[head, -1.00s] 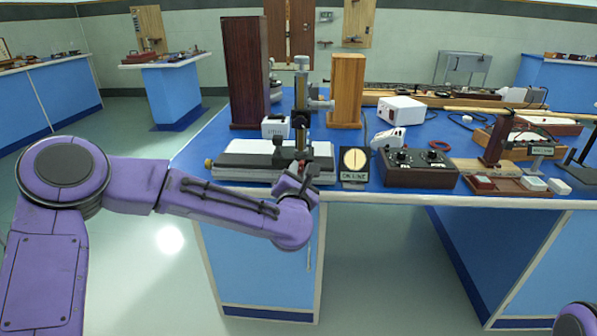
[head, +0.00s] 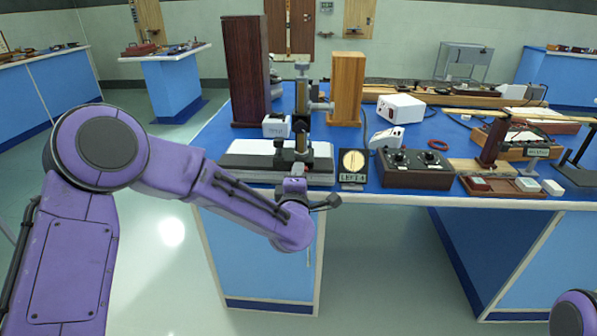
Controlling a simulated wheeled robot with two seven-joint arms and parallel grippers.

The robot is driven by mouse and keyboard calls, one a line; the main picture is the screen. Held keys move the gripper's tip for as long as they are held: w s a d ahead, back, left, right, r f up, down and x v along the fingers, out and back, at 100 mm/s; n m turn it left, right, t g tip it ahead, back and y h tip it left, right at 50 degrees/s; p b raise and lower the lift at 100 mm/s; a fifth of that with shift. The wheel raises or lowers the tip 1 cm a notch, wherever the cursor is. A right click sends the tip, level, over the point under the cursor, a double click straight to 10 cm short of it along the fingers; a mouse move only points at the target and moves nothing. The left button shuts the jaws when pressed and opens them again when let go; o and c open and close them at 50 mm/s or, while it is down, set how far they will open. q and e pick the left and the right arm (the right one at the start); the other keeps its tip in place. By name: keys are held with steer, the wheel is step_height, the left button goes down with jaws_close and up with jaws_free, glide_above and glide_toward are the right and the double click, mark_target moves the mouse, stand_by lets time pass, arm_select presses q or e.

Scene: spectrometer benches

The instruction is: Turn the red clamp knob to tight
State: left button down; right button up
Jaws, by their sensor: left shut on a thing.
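The stand (head: 302,100) is a metal post on a dark foot beside a white-topped instrument base (head: 250,155) at the bench's front left. My left gripper (head: 294,172) is at the front of that foot, low on the post. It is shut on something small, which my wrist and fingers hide. No red of the clamp knob shows, so I cannot see how far it is turned. A round pale dial (head: 354,161) stands just right, with a lettered plate (head: 353,178) that seems to read "LEFT 4". My right gripper is out of view.
A dark wooden block (head: 247,75) and a lighter one (head: 346,90) stand behind the post. A two-knob control box (head: 415,167) and a white lamp-like device (head: 387,138) are to the right. The floor before the bench is clear.

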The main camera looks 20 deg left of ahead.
arm_select(q)
steer(key=shift+m+p, duration=0.45)
steer(key=shift+m, duration=0.75)
steer(key=c, duration=1)
jaws_free()
steer(key=shift+o, duration=0.2)
steer(key=shift+s+d, duration=0.1)
steer(key=shift+s, duration=0.05)
steer(key=v, duration=1)
steer(key=shift+b, duration=0.45)
steer(key=shift+s, duration=0.15)
